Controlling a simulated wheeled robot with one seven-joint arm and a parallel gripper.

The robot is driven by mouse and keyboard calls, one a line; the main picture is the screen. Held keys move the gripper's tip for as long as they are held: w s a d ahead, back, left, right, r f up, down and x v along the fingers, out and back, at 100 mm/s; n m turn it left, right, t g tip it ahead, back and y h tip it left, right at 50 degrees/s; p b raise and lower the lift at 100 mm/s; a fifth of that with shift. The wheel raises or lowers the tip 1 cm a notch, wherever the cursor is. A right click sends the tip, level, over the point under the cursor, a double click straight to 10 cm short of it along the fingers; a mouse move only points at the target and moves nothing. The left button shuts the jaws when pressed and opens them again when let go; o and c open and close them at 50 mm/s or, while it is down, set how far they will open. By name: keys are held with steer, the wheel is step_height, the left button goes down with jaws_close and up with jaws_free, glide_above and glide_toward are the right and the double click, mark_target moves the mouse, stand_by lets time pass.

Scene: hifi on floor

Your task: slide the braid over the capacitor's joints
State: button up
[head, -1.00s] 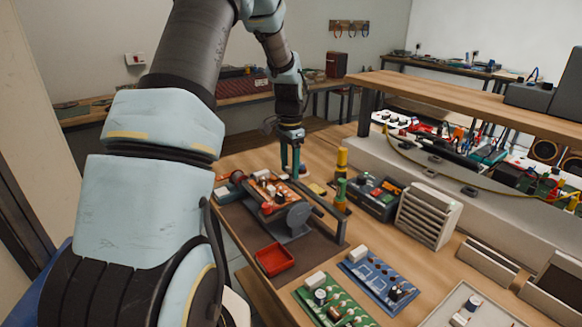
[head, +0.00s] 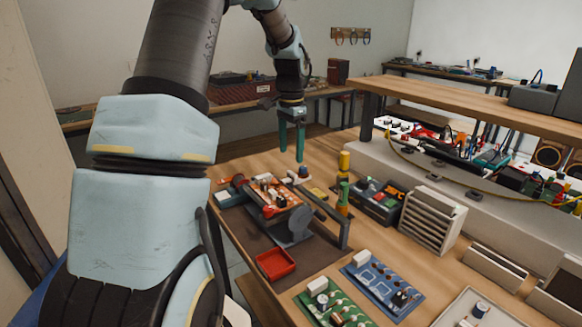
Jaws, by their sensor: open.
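An orange circuit board (head: 283,193) with several small parts is clamped in a dark holder (head: 290,228) on the bench. Which part is the capacitor, and its joints, are too small to make out. I cannot pick out the braid for certain.
A red tray (head: 275,264) lies in front of the holder. A green board (head: 338,312) and a blue board (head: 382,284) lie to the right. A yellow-and-green upright tool (head: 344,183) and a dark instrument box (head: 376,200) stand right of the holder.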

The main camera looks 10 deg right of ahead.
mark_target(291, 172)
steer(key=shift+r, duration=2.15)
steer(key=s+a+f+n, duration=0.3)
steer(key=s+a+n, duration=0.2)
steer(key=s+a, duration=0.3)
steer(key=s+a+f+n+t, duration=0.1)
steer(key=s+a+f+n, duration=0.3)
steer(key=s, duration=0.9)
steer(key=a+n, duration=0.2)
steer(key=a, duration=0.1)
steer(key=shift+a+t, duration=0.3)
steer(key=shift+a, duration=0.05)
